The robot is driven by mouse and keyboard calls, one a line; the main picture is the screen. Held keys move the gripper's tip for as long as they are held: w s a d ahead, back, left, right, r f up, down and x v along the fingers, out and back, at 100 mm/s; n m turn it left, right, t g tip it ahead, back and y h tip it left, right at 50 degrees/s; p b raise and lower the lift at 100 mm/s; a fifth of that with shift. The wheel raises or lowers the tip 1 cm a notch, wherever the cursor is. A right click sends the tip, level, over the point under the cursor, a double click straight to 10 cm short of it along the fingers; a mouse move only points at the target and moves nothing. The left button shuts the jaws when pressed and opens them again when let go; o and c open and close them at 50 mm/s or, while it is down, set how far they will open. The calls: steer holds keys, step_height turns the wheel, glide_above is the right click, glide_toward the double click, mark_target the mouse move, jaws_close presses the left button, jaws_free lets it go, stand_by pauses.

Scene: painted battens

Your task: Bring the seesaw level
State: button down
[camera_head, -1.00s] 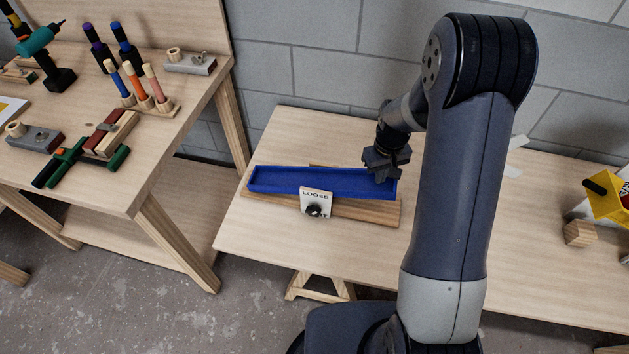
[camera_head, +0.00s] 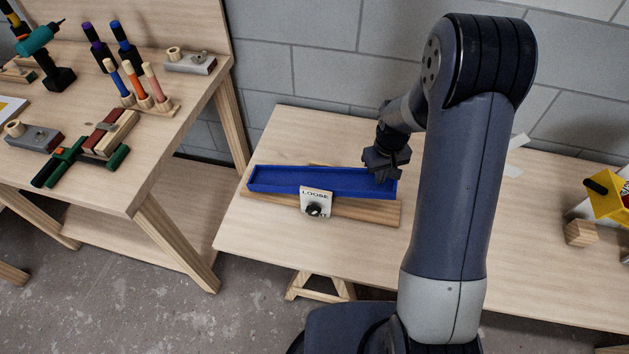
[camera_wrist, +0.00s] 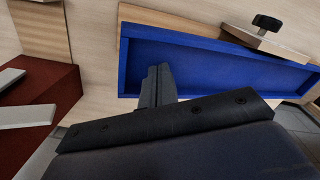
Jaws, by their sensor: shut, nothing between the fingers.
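The seesaw's blue tray (camera_head: 300,180) lies over a wooden base board (camera_head: 365,211) on the table; its tilt is too slight to judge from here. It also fills the upper right of the wrist view (camera_wrist: 200,72). At its front middle is a white plate (camera_head: 316,197) marked LOOSE with a black knob (camera_head: 314,211); the knob also shows in the wrist view (camera_wrist: 267,23). My gripper (camera_head: 382,178) is shut and empty at the tray's right end. In the wrist view its fingers (camera_wrist: 156,80) overlap the tray's end; contact is unclear.
A wooden block (camera_head: 580,233) and a yellow object (camera_head: 606,196) stand at the right of the table. A dark red block (camera_wrist: 38,105) shows at left in the wrist view. A second bench (camera_head: 110,190) with tools stands at left. The table's front left is clear.

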mark_target(378, 186)
steer(key=shift+f+b, duration=1.95)
steer(key=shift+f, duration=0.55)
steer(key=shift+r, duration=0.1)
stand_by(0.3)
step_height(378, 186, up, 12)
steer(key=p, duration=0.8)
stand_by(0.9)
steer(key=shift+f+b, duration=2.4)
steer(key=shift+f, duration=1.25)
steer(key=shift+r, duration=0.1)
